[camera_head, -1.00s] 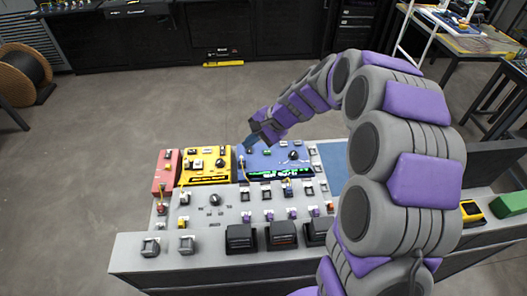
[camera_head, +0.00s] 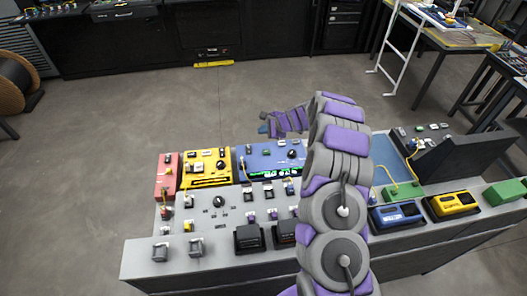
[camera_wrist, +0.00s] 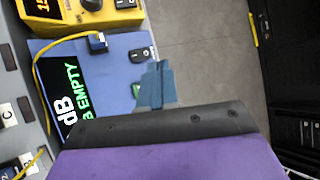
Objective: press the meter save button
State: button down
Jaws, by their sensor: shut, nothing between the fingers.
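The meter is a blue panel (camera_head: 262,160) in the middle of the bench, with a lit green display (camera_head: 262,174) and a dark knob (camera_head: 292,154). In the wrist view the meter (camera_wrist: 112,62) lies sideways; its display (camera_wrist: 68,100) reads dB and EMPTY. A black button (camera_wrist: 142,54) and a green button (camera_wrist: 136,90) sit near its far edge. The green button is partly hidden by my fingers, and I cannot tell which button is save. My gripper (camera_head: 263,123) is shut and empty, over or just past the meter's back edge. Its blue fingertips (camera_wrist: 156,85) show in the wrist view.
A yellow unit (camera_head: 207,167) and a red unit (camera_head: 167,175) stand left of the meter. Yellow cables (camera_wrist: 45,75) run close to the meter. Black boxes (camera_head: 249,237) line the front. My arm hides part of the bench's right side. Open floor lies behind the bench.

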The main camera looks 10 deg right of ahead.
aim_at(268, 153)
jog(key=shift+w+d+f+m+t+h, duration=0.1)
jog(key=shift+w+d+f+m, duration=0.2)
jog(key=shift+f, duration=0.2)
jog(key=shift+w+d+f+m+t+h, duration=0.1)
jog(key=shift+w+d+f+m, duration=0.15)
jog(key=shift+f, duration=0.2)
jog(key=shift+w+d+f+m+t+h, duration=0.1)
jog(key=shift+w+d+f+m, duration=0.1)
jog(key=shift+d+f, duration=0.25)
jog(key=shift+f, duration=0.15)
jog(key=shift+f+b, duration=2.6)
jog(key=shift+f, duration=1.7)
jog(key=shift+s+f+b, duration=0.1)
jog(key=shift+f+b, duration=0.25)
jog(key=shift+b, duration=0.05)
jog(key=shift+f+b, duration=0.4)
jog(key=shift+f, duration=0.05)
jog(key=shift+r, duration=0.15)
jog(key=shift+r+p, duration=0.5)
jog(key=shift+r, duration=0.25)
